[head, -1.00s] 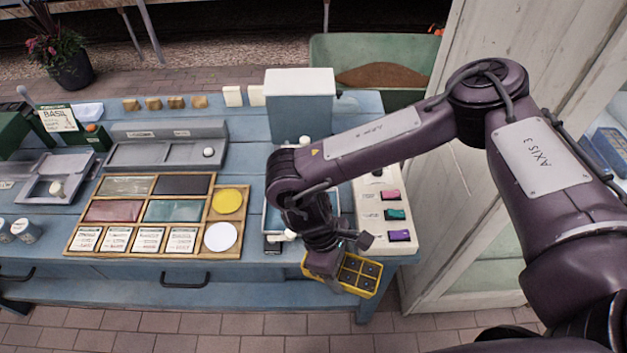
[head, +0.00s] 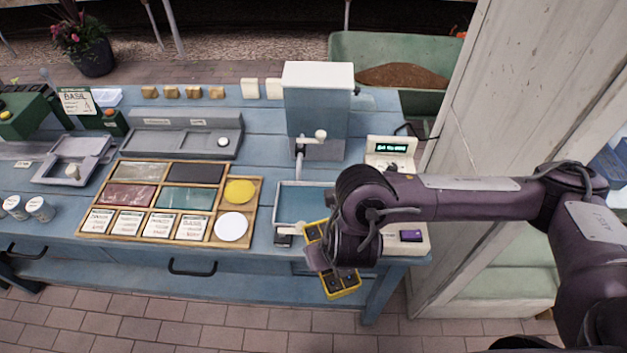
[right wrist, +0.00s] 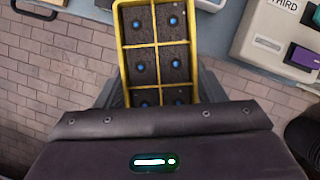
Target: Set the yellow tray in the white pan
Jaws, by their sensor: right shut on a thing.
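The yellow tray (head: 341,283) has cells of dark soil, and blue dots show on the soil in the right wrist view (right wrist: 158,47). My right gripper (head: 322,259) is shut on the yellow tray and holds it off the table's front edge, long side pointing away from me. The tray's far end overlaps the near right corner of the white pan in the head view; I cannot tell its height above it. The white pan (head: 277,200) has a thin pale rim and a bluish inside that looks empty. My arm hides its right part. My left gripper is not in view.
A blue-grey dispenser (head: 317,100) with a spout (head: 301,150) stands behind the pan. A white button panel (head: 412,240) is to the right, partly behind my arm. A wooden sectioned board (head: 257,215) lies left of the pan. A pale cabinet (head: 520,120) stands at right.

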